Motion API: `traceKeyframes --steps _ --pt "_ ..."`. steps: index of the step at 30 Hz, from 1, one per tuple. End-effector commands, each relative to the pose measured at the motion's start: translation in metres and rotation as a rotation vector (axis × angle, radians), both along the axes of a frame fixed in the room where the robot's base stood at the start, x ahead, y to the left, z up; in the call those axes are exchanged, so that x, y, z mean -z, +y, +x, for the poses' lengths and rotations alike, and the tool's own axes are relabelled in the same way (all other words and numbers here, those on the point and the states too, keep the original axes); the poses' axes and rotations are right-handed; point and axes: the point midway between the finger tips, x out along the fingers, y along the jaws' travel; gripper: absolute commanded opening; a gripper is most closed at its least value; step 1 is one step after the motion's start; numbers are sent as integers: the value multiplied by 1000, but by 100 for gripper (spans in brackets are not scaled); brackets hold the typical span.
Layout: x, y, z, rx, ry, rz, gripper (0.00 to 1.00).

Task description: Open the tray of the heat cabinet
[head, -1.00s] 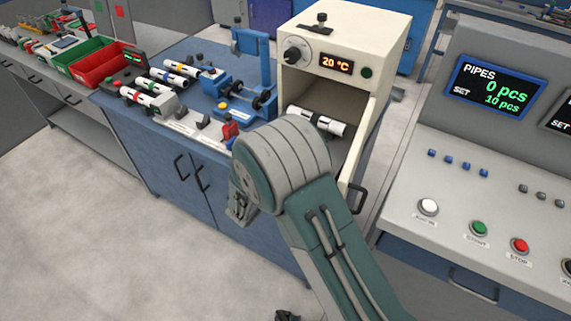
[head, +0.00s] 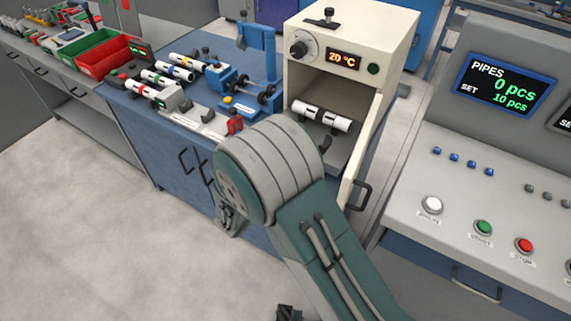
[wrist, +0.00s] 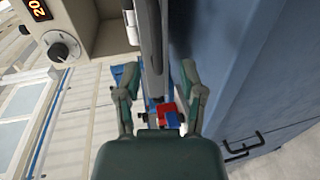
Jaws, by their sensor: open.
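The heat cabinet (head: 352,28) is a cream box on the blue workbench, with a knob and a display reading 20 °C. Its front is open. Inside, the tray (head: 330,146) carries a white pipe (head: 320,116) with black bands. A black handle (head: 360,196) sits at the cabinet's lower right front. The cabinet also shows at upper left in the wrist view (wrist: 92,30). My gripper (wrist: 160,88) is open, its fingers apart on either side of a grey bar-like edge; contact cannot be told. In the head view my arm mostly hides the gripper (head: 230,222).
Several banded pipes (head: 170,72) and a blue fixture (head: 255,60) stand left of the cabinet. Red and green bins (head: 100,58) are farther left. A control console (head: 470,190) stands close on the right. The floor (head: 90,220) at front left is clear.

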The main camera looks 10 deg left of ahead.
Motion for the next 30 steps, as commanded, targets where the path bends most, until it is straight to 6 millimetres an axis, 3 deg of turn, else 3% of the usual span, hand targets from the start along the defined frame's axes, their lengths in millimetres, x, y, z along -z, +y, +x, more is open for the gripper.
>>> traceKeyframes --steps 6,10,30 --pt "-8 18 -40 -4 1 -1 51" --pt "-11 23 -53 -2 1 0 51" --pt "-12 25 -59 1 1 -1 51"
